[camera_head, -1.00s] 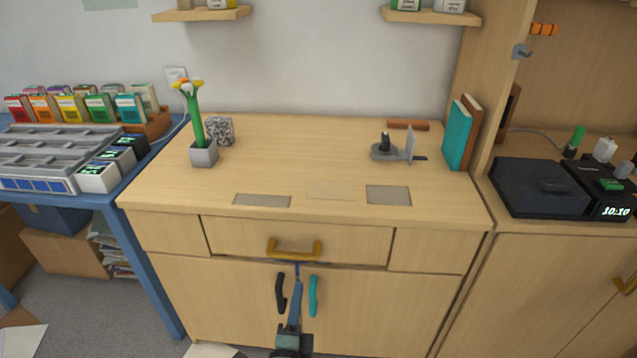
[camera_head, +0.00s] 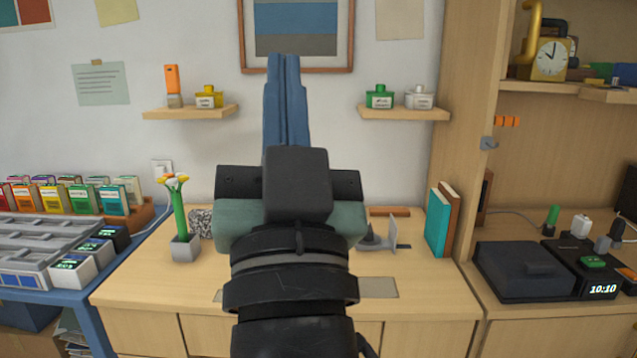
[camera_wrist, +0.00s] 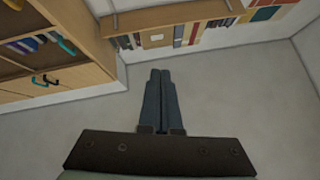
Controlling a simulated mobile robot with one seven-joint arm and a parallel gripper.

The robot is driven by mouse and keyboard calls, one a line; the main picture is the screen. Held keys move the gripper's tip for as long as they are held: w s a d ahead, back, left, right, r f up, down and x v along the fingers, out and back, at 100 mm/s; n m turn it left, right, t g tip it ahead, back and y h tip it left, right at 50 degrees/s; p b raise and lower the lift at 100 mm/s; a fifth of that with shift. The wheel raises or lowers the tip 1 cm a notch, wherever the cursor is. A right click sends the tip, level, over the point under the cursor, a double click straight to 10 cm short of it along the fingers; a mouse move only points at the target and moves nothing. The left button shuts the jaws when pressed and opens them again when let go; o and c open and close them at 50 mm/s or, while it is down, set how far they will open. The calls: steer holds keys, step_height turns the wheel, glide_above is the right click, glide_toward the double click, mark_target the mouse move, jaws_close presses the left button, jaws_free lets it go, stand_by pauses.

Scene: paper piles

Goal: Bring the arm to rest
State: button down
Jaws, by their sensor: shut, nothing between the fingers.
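My gripper (camera_head: 285,62) stands upright in the middle of the head view, in front of the wall and the wooden cabinet. Its two blue fingers lie together, shut, with nothing between them. The fingertips reach up to the picture frame on the wall in the head view. In the wrist view my gripper (camera_wrist: 160,74) is also shut and empty, with plain grey floor or wall surface behind it.
The wooden cabinet top (camera_head: 140,275) holds a flower pot (camera_head: 185,248) at left and upright books (camera_head: 440,220) at right. Two wall shelves (camera_head: 190,113) flank my gripper. A blue table (camera_head: 130,247) stands left. A black device (camera_head: 530,270) sits at right.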

steer(key=s+d+r+t+h+p, duration=0.1)
steer(key=s+d+r+h, duration=0.2)
steer(key=s+r, duration=0.35)
step_height(320, 180, up, 22)
steer(key=p, duration=2.3)
steer(key=shift+w+a, duration=0.2)
steer(key=shift+a, duration=0.1)
steer(key=shift+f, duration=0.1)
